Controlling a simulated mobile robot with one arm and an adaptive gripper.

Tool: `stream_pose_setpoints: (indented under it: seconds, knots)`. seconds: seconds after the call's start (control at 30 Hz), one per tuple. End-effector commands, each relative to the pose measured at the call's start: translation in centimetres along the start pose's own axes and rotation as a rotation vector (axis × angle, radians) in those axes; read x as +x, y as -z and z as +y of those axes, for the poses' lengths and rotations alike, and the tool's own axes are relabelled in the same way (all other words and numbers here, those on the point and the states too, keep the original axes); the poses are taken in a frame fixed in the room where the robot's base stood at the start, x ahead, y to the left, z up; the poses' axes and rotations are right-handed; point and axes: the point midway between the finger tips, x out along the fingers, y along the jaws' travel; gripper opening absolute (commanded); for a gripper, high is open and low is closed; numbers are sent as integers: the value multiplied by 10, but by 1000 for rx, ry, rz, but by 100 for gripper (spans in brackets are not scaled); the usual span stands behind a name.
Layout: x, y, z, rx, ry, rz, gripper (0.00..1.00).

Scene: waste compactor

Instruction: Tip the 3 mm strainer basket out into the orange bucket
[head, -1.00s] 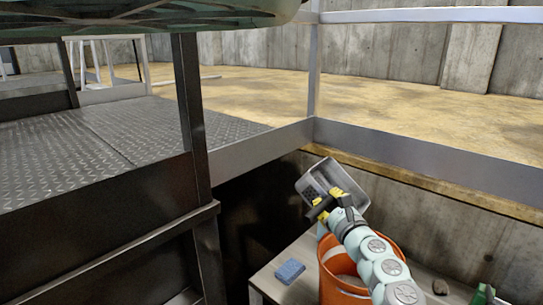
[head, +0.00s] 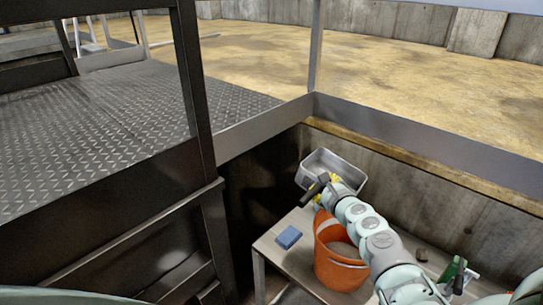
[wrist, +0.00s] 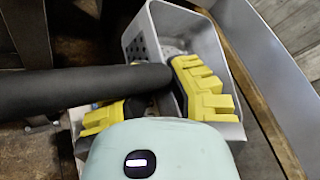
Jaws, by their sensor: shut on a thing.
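The strainer basket (head: 352,172) is a grey metal box with a perforated part, seen in the wrist view (wrist: 204,35). My gripper (head: 324,186) has yellow fingers and is shut on the basket's thick black handle (wrist: 70,95). It holds the basket up behind and above the orange bucket (head: 336,268). The basket looks nearly level in the head view, its open side up. Its floor is mostly hidden. The bucket stands on a bench, its right side covered by my arm. Something greyish shows inside it.
A blue sponge (head: 289,237) lies on the bench (head: 268,248) left of the bucket. A concrete wall (head: 420,195) rises behind; a dark metal post (head: 193,90) and platform stand left.

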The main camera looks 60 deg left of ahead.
Motion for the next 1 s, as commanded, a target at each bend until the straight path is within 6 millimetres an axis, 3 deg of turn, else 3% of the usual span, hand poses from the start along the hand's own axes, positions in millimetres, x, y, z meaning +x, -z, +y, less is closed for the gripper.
stream_pose_setpoints:
  seconds: [0.03, 0.53, 1.0]
  knots:
    - [-1, -8, -3, -16, -12, 9, 0]
    - [-1, -4, -1, -126, -91, 145, 0]
    - [0, 0, 1, -143, -102, 166, 0]
